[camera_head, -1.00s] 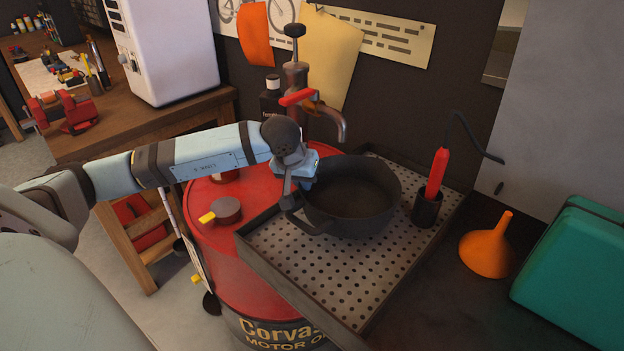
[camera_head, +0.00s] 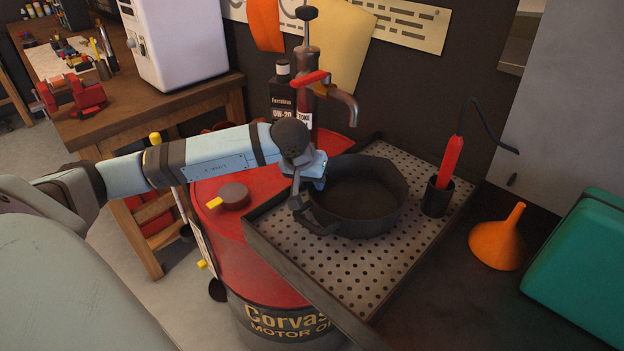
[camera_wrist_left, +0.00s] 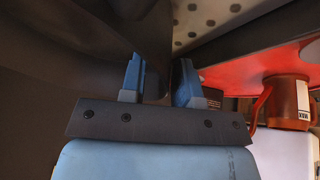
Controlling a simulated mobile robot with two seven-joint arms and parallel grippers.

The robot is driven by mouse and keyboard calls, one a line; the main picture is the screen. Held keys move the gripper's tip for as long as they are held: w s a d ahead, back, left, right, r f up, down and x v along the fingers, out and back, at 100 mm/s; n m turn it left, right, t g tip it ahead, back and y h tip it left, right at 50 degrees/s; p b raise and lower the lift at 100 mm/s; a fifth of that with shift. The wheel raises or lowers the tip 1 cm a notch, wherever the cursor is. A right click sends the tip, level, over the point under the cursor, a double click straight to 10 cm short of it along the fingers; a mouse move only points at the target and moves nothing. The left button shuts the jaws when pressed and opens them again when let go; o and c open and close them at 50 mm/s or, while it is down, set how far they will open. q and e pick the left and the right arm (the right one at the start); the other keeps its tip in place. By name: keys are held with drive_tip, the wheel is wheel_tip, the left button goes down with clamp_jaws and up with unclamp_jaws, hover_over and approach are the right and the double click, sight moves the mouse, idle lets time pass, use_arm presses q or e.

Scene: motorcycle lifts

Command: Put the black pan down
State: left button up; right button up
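The black pan (camera_head: 365,196) is upright over the perforated drip tray (camera_head: 300,268) on the red oil drum (camera_head: 262,255). Its loop handle points to the front left. My left gripper (camera_head: 297,203) is at that handle, shut on it. In the left wrist view, my left gripper's blue fingers (camera_wrist_left: 160,80) stand a little apart with a dark part between them, and the pan's dark wall (camera_wrist_left: 60,50) fills the left. I cannot tell whether the pan's base touches the tray. My right gripper is out of view.
A hand pump with a spout (camera_head: 345,101) and a dark oil bottle (camera_head: 283,95) stand behind the pan. A black cup (camera_head: 437,198) with a red tool is at the tray's right. An orange funnel (camera_head: 497,241) and green case (camera_head: 590,262) are farther right. The tray's front is bare.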

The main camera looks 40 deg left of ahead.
use_arm(q)
drive_tip(key=shift+r, duration=0.25)
drive_tip(key=v, duration=0.7)
drive_tip(key=shift+r, duration=0.2)
drive_tip(key=shift+s, duration=0.15)
